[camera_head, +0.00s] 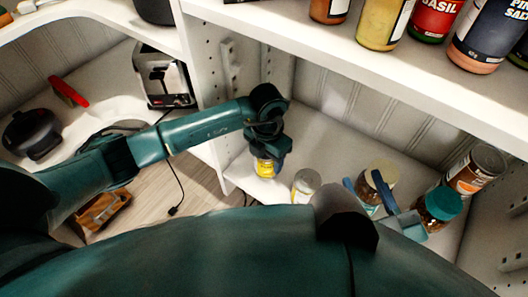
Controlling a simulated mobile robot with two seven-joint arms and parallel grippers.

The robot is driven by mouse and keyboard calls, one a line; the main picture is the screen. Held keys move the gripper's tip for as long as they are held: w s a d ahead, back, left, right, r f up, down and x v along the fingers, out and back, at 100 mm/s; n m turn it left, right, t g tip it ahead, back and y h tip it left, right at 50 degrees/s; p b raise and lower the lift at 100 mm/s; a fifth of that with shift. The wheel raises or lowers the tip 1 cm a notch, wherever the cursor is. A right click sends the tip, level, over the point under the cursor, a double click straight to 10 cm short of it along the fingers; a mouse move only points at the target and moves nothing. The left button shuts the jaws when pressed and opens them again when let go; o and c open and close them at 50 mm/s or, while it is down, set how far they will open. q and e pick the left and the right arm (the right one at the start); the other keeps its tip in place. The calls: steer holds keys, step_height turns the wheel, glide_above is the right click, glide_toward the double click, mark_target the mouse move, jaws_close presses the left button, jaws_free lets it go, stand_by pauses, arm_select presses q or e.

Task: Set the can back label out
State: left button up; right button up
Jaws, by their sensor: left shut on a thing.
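My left gripper (268,150) reaches in from the left over the lower shelf. It is shut on a small can with a yellow label (265,168), near the shelf's left front edge; the gripper hides its top. The label's yellow part faces my camera. My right gripper (366,180) is open, its two blue fingers apart in front of a jar with a beige lid (381,171). I cannot tell whether a finger touches the jar. A larger can with an orange and white label (475,170) stands at the right of the shelf.
A pale-lidded jar (306,184) stands between my grippers. A teal-lidded jar (440,207) stands right of my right gripper. The upper shelf (400,72), with several spice jars, overhangs the lower one. The shelf behind the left gripper is clear. A toaster (165,76) is at the left.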

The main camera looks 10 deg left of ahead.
arm_select(q)
steer(key=shift+f, duration=0.35)
arm_select(e)
steer(key=shift+f, duration=0.25)
arm_select(q)
steer(key=o, duration=1.3)
arm_select(e)
steer(key=shift+r, duration=0.15)
arm_select(q)
steer(key=shift+r, duration=0.4)
step_height(320, 180, up, 8)
steer(key=p, duration=0.7)
step_height(320, 180, up, 4)
steer(key=p, duration=0.2)
steer(key=shift+f+p, duration=0.2)
steer(key=shift+p, duration=0.15)
steer(key=shift+r+p, duration=0.3)
steer(key=shift+r, duration=0.1)
arm_select(e)
steer(key=s+d+r+m+g+h, duration=0.2)
steer(key=d+r+m+g, duration=0.1)
steer(key=r, duration=0.1)
steer(key=shift+d+r+m+h, duration=0.2)
steer(key=shift+r+m+h, duration=0.1)
steer(key=shift+m+h, duration=0.1)
